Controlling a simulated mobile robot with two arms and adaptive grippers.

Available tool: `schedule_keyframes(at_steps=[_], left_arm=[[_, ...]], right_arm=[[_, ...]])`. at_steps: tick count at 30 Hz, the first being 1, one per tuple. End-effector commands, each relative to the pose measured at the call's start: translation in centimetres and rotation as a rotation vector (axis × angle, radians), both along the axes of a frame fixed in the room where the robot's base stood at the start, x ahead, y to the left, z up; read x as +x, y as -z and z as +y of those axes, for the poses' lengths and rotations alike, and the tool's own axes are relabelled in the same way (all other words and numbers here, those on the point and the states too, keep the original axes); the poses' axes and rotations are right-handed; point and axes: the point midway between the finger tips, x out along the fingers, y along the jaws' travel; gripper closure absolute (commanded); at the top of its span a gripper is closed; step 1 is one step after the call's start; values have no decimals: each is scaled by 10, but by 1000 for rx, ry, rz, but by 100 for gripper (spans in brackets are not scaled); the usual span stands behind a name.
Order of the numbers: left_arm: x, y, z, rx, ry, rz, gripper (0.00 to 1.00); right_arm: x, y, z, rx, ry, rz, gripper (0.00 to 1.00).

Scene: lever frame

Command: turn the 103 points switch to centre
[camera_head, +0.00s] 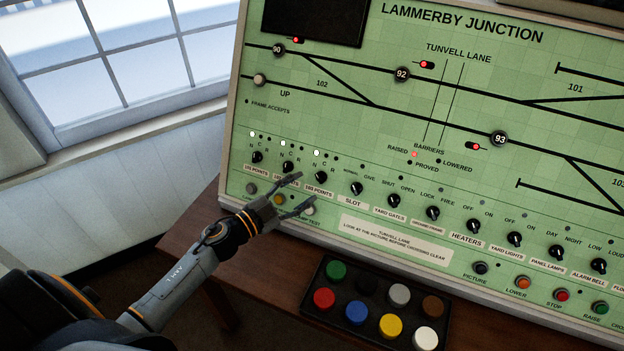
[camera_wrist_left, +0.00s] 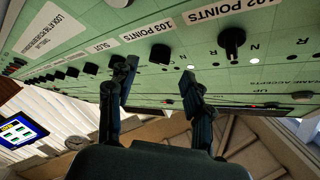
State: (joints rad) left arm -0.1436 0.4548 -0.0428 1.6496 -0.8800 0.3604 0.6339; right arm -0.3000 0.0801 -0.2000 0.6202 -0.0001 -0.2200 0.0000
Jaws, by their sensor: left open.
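The 103 points switch (camera_head: 321,177) is a small black knob above its white label on the green panel. The lamp (camera_head: 316,152) over its N mark is lit white; the two lamps beside it look dark. In the left wrist view the knob (camera_wrist_left: 160,54) stands beside the "103 POINTS" label. My left gripper (camera_head: 304,188) is open and empty, just below and left of the knob in the head view. In the left wrist view its fingertips (camera_wrist_left: 157,72) are spread to either side of the knob's direction; I cannot tell whether they touch it. My right gripper is not in view.
The 102 points knob (camera_head: 288,167) and the slot knob (camera_head: 355,188) flank it closely. Below are push buttons (camera_head: 279,200) and a black tray (camera_head: 312,299) of coloured caps on the wooden desk. A window (camera_head: 120,60) is at left.

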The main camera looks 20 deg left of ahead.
Motion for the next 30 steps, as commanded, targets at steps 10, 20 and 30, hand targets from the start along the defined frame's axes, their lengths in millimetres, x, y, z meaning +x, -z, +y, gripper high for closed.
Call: schedule_keyframes(at_steps=[10, 20, 30], left_arm=[[36, 0, -16, 0, 0, 0, 49], [37, 0, -17, 0, 0, 0, 53], [37, 0, -17, 0, 1, 1, 100]], right_arm=[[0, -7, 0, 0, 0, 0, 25], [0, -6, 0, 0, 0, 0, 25], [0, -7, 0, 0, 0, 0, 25]])
